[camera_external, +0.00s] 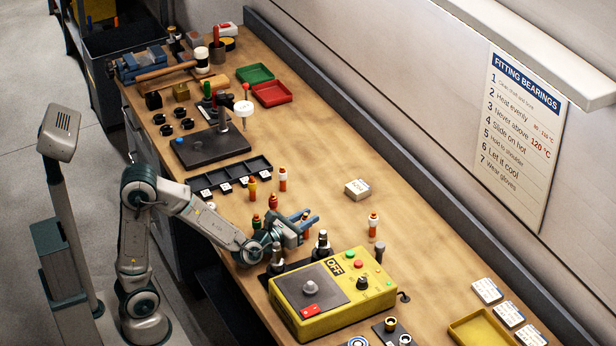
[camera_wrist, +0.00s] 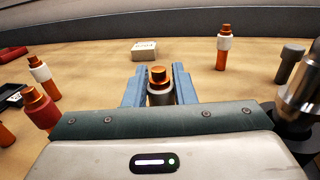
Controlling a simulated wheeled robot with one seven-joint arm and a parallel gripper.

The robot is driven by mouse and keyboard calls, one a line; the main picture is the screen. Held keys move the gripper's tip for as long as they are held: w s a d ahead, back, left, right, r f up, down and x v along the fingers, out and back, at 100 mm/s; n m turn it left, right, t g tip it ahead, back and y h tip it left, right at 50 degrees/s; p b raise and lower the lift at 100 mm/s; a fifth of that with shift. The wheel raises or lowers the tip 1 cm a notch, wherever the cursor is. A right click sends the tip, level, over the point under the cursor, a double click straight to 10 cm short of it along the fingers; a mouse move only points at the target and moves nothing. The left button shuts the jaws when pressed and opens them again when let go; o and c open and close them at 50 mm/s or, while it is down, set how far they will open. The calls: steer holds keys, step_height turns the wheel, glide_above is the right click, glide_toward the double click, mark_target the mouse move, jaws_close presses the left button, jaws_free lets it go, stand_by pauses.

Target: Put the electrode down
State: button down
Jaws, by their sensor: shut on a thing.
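In the external view my gripper (camera_external: 306,222) is low over the bench behind the yellow machine. I cannot tell whether the held electrode touches the bench. A white-banded electrode (camera_external: 374,224) stands alone to the right; it also shows in the wrist view (camera_wrist: 223,48). Several other electrodes stand to the left, with white (camera_external: 283,179), yellow (camera_external: 252,187), red (camera_external: 273,203) and green (camera_external: 256,222) bands.
The yellow machine (camera_external: 374,290) with an OFF sign stands close in front of my gripper, with metal posts (camera_external: 322,243) beside it. A small white labelled box (camera_external: 357,188) lies farther back. A black compartment tray (camera_external: 232,176) is at left. The bench (camera_external: 330,150) is clear toward the wall.

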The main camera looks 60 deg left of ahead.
steer(key=shift+f, duration=0.15)
steer(key=c, duration=1.2)
jaws_free()
steer(key=shift+r+p, duration=0.3)
steer(key=shift+p, duration=0.05)
steer(key=b+v, duration=0.1)
steer(key=v, duration=0.8)
steer(key=shift+s+f, duration=0.2)
steer(key=shift+s, duration=0.05)
steer(key=shift+b+v, duration=0.9)
steer(key=shift+v, duration=0.35)
